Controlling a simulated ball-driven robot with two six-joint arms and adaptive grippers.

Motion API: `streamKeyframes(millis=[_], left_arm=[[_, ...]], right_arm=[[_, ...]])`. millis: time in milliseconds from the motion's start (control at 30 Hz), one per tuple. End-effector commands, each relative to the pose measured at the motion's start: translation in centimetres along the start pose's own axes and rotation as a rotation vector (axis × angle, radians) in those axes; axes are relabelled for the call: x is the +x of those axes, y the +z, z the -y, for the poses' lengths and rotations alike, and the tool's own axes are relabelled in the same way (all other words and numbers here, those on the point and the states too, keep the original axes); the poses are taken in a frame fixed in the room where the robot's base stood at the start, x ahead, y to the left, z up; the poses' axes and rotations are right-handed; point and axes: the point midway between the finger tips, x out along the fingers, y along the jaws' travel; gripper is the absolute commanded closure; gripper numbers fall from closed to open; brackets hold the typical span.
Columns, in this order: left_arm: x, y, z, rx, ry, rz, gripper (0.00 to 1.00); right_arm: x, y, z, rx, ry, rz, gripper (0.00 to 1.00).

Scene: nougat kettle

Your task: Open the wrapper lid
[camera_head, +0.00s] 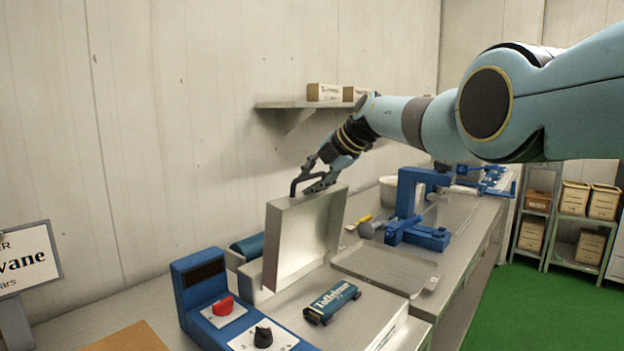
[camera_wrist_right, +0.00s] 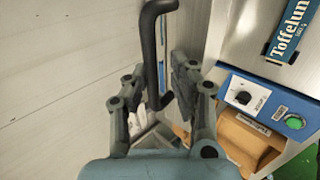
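The wrapper lid (camera_head: 305,236) is a silvery metal panel standing nearly upright on the wrapping machine. A dark handle (camera_head: 296,184) sticks up at its top edge. My right gripper (camera_head: 316,181) is at that top edge, beside the handle. In the right wrist view, the handle (camera_wrist_right: 150,40) runs down between the spread fingers of my right gripper (camera_wrist_right: 157,75), which look open and not clamped on it. Whether one finger touches the handle, I cannot tell. My left gripper is not in view.
A blue control box (camera_head: 200,290) with red and black knobs stands at the front. A shelf (camera_head: 300,104) hangs on the wall.

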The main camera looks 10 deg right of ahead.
Motion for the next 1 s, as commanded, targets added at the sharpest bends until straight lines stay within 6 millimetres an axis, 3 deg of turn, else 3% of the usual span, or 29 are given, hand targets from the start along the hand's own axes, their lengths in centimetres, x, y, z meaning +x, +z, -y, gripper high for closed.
streamKeyframes(millis=[367,567,767,1000], left_arm=[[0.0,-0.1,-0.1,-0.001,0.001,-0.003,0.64],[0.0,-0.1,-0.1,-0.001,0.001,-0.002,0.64],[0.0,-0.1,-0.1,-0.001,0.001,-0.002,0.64],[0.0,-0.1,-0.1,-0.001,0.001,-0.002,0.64]], right_arm=[[0.0,-0.1,0.2,0.000,-0.004,-0.003,0.78],[-1.2,0.1,0.2,0.000,0.000,-0.003,0.78],[-3.7,0.1,0.2,0.000,-0.001,0.001,0.78],[-8.3,0.1,0.1,-0.001,0.000,0.002,0.78]])
